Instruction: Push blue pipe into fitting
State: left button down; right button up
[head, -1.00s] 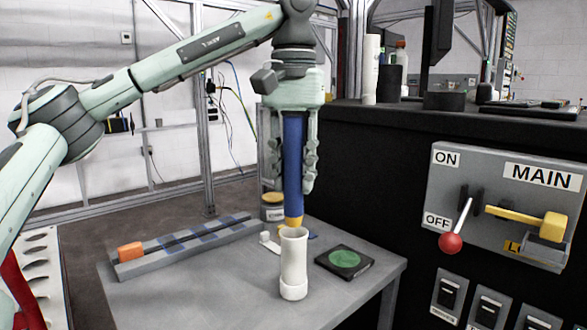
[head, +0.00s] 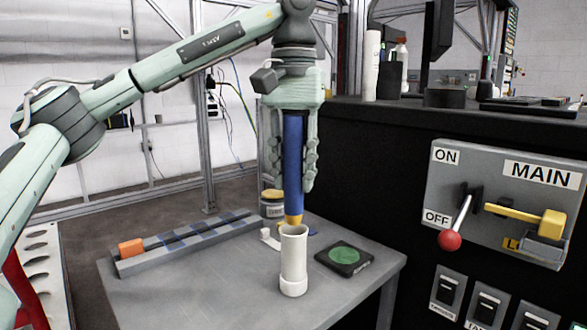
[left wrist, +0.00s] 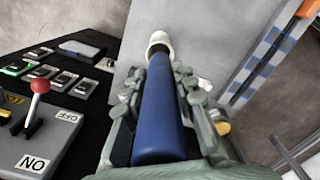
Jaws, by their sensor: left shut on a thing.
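From the head view I cannot tell whether the tip is just above, behind or inside the rim. In the left wrist view the blue pipe (left wrist: 160,110) runs between the fingers toward the white fitting (left wrist: 160,42), and the pipe covers part of its mouth. My right gripper is not in view.
A grey rail with blue marks (head: 190,242) and an orange block (head: 131,248) lies at the table's left. A jar (head: 272,204) stands behind the fitting. A dark pad with a green disc (head: 343,258) lies to the right. A switch panel (head: 505,200) is at the far right.

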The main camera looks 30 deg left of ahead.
aim_at(294, 223)
pick_arm(q)
jog(key=shift+p, duration=0.7)
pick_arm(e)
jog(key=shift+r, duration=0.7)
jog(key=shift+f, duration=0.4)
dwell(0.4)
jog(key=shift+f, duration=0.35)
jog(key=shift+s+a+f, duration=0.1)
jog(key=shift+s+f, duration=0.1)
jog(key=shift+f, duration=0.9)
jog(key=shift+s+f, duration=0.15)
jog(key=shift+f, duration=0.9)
pick_arm(q)
jog(key=shift+f+b, duration=0.35)
jog(key=shift+f, duration=0.2)
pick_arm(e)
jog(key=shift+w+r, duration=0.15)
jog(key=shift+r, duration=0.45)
pick_arm(q)
jog(key=shift+f+b, duration=0.7)
jog(key=shift+f, duration=0.5)
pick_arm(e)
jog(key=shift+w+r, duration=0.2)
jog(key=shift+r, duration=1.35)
